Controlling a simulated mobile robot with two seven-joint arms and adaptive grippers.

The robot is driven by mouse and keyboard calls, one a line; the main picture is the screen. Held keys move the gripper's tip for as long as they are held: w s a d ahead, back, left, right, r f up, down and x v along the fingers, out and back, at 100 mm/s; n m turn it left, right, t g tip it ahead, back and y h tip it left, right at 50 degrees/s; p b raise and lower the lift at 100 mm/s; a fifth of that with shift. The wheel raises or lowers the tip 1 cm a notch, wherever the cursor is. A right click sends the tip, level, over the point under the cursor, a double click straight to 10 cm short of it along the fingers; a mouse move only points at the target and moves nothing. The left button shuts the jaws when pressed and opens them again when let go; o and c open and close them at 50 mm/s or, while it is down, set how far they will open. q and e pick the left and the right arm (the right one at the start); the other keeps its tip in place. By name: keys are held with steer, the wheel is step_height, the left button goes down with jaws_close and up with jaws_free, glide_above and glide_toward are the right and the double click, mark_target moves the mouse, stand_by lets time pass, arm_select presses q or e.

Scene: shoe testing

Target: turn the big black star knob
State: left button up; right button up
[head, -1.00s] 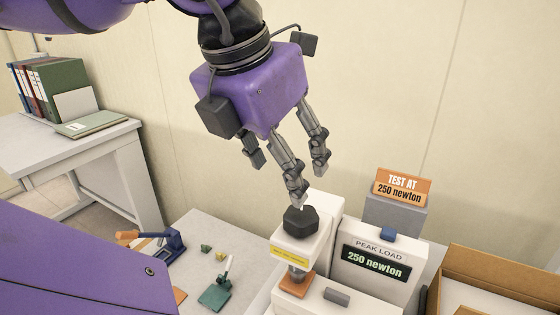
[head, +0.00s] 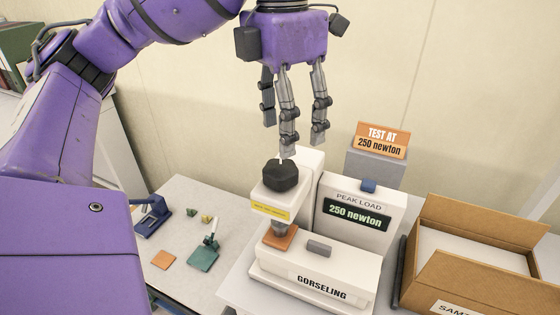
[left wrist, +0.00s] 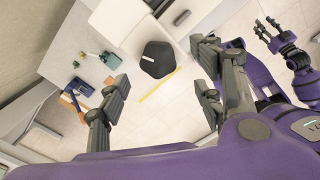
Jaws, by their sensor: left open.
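The big black star knob (head: 281,175) sits on top of the white column of the testing machine. It looks dark and faceted and also shows in the left wrist view (left wrist: 158,60), with a short pale mark on top. My left gripper (head: 295,132) is open and empty, fingers pointing down just above the knob and slightly to its right in the head view. In the left wrist view the knob appears between the spread fingers, and I see no contact. My right gripper (left wrist: 272,38) shows only in the left wrist view, at the upper right, with fingers apart.
The machine's display (head: 357,213) reads 250 newton, and an orange sign (head: 383,140) reads TEST AT 250 newton. An orange pad (head: 280,238) lies under the column. A cardboard box (head: 470,250) stands at right. Small tools, including a teal stand (head: 203,258), lie at left.

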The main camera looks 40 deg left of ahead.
mark_target(279, 166)
arm_select(q)
steer(key=f, duration=0.4)
steer(key=a+f, duration=0.1)
steer(key=f, duration=0.1)
steer(key=shift+s+f+b, duration=0.15)
steer(key=shift+s+b, duration=0.15)
steer(key=shift+b, duration=0.1)
steer(key=shift+d+f, duration=0.1)
steer(key=shift+f, duration=0.65)
steer(key=c, duration=1.1)
steer(key=shift+r+n, duration=0.1)
steer(key=shift+n, duration=0.2)
